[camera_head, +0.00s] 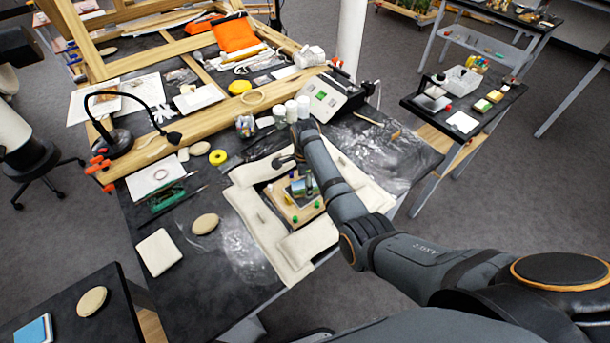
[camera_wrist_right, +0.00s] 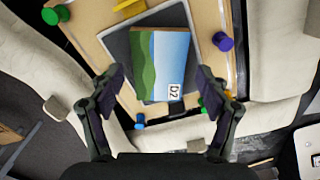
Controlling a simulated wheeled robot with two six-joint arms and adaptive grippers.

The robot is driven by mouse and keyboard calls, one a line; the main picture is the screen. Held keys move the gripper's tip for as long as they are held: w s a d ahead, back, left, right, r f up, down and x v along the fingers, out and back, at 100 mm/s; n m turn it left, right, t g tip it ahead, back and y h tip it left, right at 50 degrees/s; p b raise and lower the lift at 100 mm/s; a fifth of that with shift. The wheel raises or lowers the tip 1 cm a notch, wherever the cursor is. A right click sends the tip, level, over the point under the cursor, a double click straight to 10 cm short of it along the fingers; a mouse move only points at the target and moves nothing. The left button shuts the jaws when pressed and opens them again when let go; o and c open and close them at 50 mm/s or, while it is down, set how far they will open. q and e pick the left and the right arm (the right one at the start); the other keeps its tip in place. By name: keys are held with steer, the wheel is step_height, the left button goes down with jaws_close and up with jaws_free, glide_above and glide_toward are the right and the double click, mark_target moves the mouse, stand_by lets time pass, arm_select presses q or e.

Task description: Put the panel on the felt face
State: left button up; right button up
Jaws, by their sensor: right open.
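The panel (camera_wrist_right: 160,58) is a small painted block with a blue sky, green hills and a "D2" label. In the head view the panel (camera_head: 301,187) lies partly behind my right arm. It rests on a dark grey flat piece (camera_wrist_right: 118,47) with a pale edge, which may be the felt face; I cannot tell. This sits on a wooden board (camera_wrist_right: 90,18) with coloured knobs. My right gripper (camera_wrist_right: 158,82) is open and empty, its fingers apart on either side of the panel's near end. The head view shows the right gripper (camera_head: 288,161) above the board. My left gripper is not in view.
Cream padded cushions (camera_head: 257,222) surround the board. A black lamp (camera_head: 115,140) and crumpled clear film (camera_head: 380,155) lie farther out on the table.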

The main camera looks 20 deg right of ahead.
step_height(320, 180, up, 12)
steer(key=b, duration=0.1)
steer(key=shift+f+b, duration=0.15)
steer(key=shift+b, duration=0.15)
steer(key=shift+f, duration=0.1)
